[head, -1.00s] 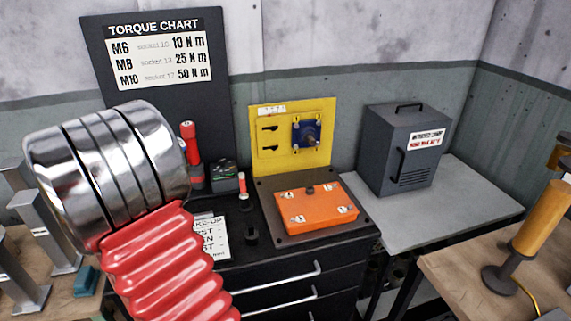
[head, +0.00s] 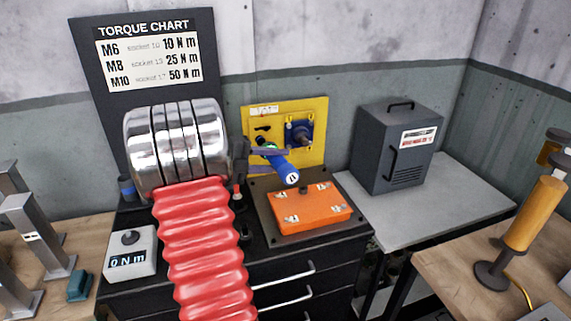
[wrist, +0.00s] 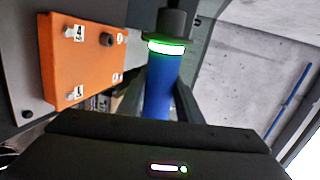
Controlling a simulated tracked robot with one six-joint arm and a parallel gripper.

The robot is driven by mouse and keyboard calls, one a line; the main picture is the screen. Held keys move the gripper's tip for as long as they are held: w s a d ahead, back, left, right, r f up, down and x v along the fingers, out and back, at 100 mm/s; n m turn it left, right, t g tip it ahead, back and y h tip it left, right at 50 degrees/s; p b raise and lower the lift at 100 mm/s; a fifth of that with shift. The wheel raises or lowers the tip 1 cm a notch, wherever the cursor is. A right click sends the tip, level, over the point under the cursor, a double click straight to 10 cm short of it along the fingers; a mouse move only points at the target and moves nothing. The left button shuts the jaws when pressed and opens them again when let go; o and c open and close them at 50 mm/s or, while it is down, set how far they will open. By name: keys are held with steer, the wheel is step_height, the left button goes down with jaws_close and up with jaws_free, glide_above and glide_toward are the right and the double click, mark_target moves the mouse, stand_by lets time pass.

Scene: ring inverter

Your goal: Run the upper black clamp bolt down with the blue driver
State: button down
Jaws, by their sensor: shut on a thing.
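The blue driver (head: 283,167) is held in my gripper (head: 268,152) in front of the yellow panel (head: 316,153). Its rear end faces the head camera and its front end points toward the panel's left part. In the wrist view, my gripper (wrist: 160,95) is shut on the blue driver body (wrist: 159,85), below a glowing green-white ring and a dark nose. The upper black clamp (head: 263,128) shows on the panel just above the driver. The lower one is hidden behind the driver. I cannot tell whether the driver's tip touches a bolt.
An orange box (head: 310,208) with numbered tabs lies below the panel; it also shows in the wrist view (wrist: 85,60). A blue motor-like unit (head: 300,135) sticks out of the panel. A grey cabinet (head: 395,146) stands right. A display (head: 130,255) reads 0 N m.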

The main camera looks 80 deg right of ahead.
mark_target(276, 147)
steer(key=s+m, duration=0.1)
steer(key=s+y, duration=0.1)
steer(key=shift+s+f+m+g, duration=0.2)
steer(key=shift+s+m+g, duration=0.2)
steer(key=shift+w, duration=0.2)
steer(key=w+d, duration=0.3)
steer(key=d, duration=0.2)
stand_by(0.6)
steer(key=shift+w+d+r, duration=0.1)
steer(key=shift+w+d, duration=0.25)
steer(key=shift+d, duration=0.25)
steer(key=shift+w+d+r, duration=0.1)
steer(key=shift+w+d, duration=0.25)
steer(key=shift+d, duration=0.2)
stand_by(3.1)
